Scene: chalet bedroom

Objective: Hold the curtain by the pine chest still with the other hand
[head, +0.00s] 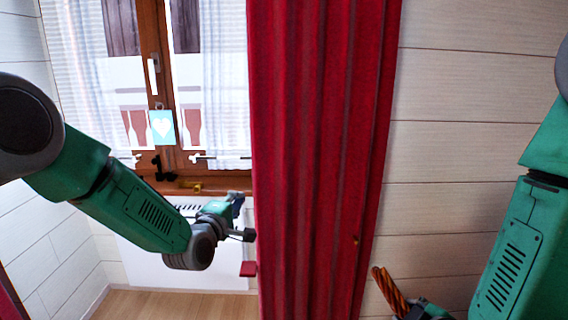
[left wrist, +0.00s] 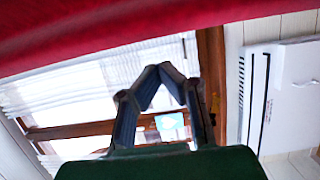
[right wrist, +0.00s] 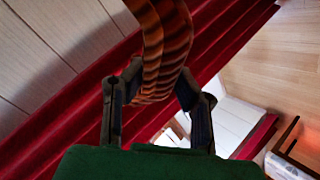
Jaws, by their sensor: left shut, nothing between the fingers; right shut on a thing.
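The red curtain (head: 310,150) hangs in folds right of the window. My left gripper (head: 242,218) is beside the curtain's left edge; I cannot tell whether it touches. In the left wrist view its fingertips (left wrist: 164,72) meet with nothing between them, and the curtain (left wrist: 110,32) crosses the top. My right gripper (right wrist: 158,88) is shut on an orange-brown twisted band (right wrist: 165,45), which also shows right of the curtain in the head view (head: 389,290). The curtain (right wrist: 70,120) runs behind that gripper in the right wrist view. I see no pine chest.
A wooden-framed window (head: 150,75) with sheer white curtains stands at the left, above a white radiator (head: 150,262). A pale plank wall (head: 470,120) lies right of the curtain. The wooden floor (head: 170,305) shows at the lower left.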

